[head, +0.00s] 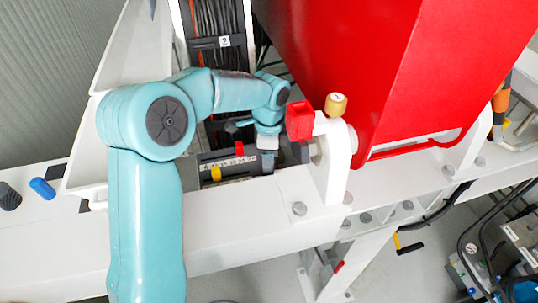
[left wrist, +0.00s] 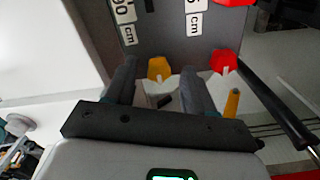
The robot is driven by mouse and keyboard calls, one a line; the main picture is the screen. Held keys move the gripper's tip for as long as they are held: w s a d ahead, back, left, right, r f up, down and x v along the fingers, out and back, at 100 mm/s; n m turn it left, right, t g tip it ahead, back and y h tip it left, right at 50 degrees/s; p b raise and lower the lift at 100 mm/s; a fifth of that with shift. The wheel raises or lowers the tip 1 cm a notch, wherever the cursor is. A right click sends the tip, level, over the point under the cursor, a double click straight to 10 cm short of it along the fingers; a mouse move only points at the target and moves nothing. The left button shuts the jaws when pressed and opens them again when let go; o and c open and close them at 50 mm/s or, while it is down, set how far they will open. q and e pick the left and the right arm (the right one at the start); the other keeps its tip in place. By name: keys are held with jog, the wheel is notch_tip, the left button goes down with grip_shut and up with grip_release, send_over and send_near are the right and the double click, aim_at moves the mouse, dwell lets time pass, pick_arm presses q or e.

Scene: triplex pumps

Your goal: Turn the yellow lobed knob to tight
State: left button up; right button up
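The yellow lobed knob (left wrist: 160,68) sits on a dark grey panel in the left wrist view. My left gripper (left wrist: 159,75) is open, with one finger on each side of the knob. A gap shows between the knob and each finger, and no contact is visible. How deep the knob lies between the fingertips is hard to judge. In the head view my left gripper (head: 267,160) is small and partly hidden beside the white beam. My right gripper is not in view.
A red lobed knob (left wrist: 223,61) is just right of the right finger in the left wrist view. A yellow lever (left wrist: 231,103) and a black bar (left wrist: 275,103) are close by. In the head view a white bracket (head: 333,165) and red hopper (head: 350,50) stand right of the gripper.

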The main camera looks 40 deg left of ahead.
pick_arm(q)
notch_tip(320, 180, up, 16)
jog(key=shift+r, duration=0.15)
dwell(0.3)
dwell(0.4)
